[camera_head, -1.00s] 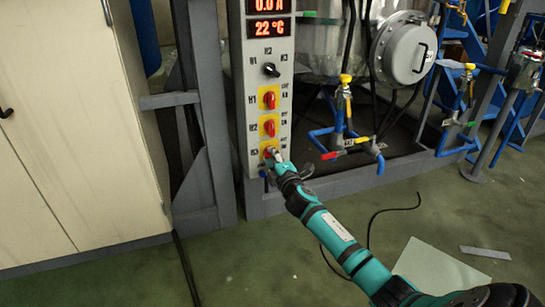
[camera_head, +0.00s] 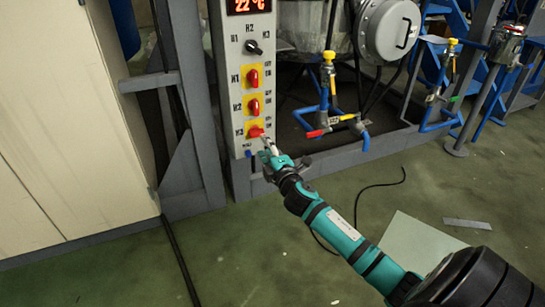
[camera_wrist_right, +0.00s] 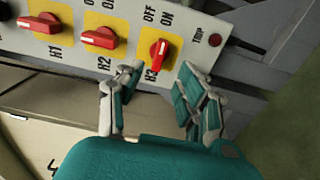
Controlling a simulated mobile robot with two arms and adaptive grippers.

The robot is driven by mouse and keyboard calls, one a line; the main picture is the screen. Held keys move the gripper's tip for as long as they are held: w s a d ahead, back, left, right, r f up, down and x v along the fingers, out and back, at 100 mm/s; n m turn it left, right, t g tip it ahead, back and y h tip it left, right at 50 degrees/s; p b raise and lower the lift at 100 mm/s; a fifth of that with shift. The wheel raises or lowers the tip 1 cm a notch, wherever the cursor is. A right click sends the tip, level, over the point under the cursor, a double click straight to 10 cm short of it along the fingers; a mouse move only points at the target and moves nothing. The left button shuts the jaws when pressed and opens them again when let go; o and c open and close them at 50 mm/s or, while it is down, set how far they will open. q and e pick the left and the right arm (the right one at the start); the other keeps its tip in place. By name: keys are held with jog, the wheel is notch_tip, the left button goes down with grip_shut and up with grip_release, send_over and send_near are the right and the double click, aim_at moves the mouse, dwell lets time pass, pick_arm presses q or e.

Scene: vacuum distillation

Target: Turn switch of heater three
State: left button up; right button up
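The heater three switch (camera_head: 256,131), a red handle on a yellow plate, is the lowest of the red switches on the grey control panel (camera_head: 236,95). Its handle lies sideways in the head view, while those of H1 (camera_head: 253,78) and H2 (camera_head: 254,106) stand upright. In the right wrist view, the H3 switch (camera_wrist_right: 158,50) also lies across the direction of the other two. My right gripper (camera_head: 268,146) is just below and right of the switch. In the wrist view its fingers (camera_wrist_right: 161,78) are spread, empty and apart from the handle. My left gripper is not in view.
A black knob (camera_head: 254,47) sits above the red switches. Blue pipes with a red-handled valve (camera_head: 318,133) stand right of the panel. A beige cabinet (camera_head: 70,120) and a grey frame post stand left. Green floor is open in front, with a cable lying on it.

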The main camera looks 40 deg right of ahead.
jog(key=v, duration=0.5)
dwell(0.4)
